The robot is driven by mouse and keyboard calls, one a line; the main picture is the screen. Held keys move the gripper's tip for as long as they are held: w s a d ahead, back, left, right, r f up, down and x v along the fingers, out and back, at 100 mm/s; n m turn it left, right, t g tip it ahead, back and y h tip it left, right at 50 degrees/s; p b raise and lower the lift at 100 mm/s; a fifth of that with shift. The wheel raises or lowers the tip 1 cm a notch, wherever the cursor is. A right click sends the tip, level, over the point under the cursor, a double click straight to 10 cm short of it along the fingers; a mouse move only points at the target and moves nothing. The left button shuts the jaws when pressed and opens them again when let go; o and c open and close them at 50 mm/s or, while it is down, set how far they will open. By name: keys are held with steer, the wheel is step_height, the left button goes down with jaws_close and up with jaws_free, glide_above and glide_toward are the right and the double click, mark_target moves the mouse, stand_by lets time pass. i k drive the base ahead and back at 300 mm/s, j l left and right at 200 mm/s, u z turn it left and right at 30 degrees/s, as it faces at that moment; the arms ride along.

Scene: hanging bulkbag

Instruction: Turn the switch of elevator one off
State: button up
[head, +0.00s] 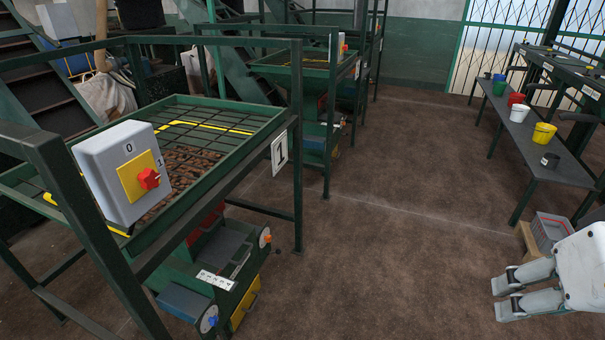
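The switch of elevator one is a red knob (149,179) on a yellow plate (134,181), set in a grey-white box (118,166) on the green frame at the left. The box is marked 0 at the top and 1 at the right. The knob's exact pointing is too small to tell. A sign with the number 1 (279,152) hangs on the same frame. My gripper (498,297) is at the lower right, low over the brown floor and far from the switch. Its two fingers are apart, with nothing between them.
Green frame rails and posts (298,150) surround the grated hopper (215,130). A second similar machine with its own switch box (338,46) stands farther back. A bench (558,172) with several buckets is at the right. A grey crate (549,232) sits near my arm. The middle floor is clear.

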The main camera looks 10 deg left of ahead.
mark_target(149, 179)
steer(key=u, duration=1.35)
steer(key=j+z, duration=0.2)
steer(key=j, duration=0.3)
steer(key=k, duration=0.05)
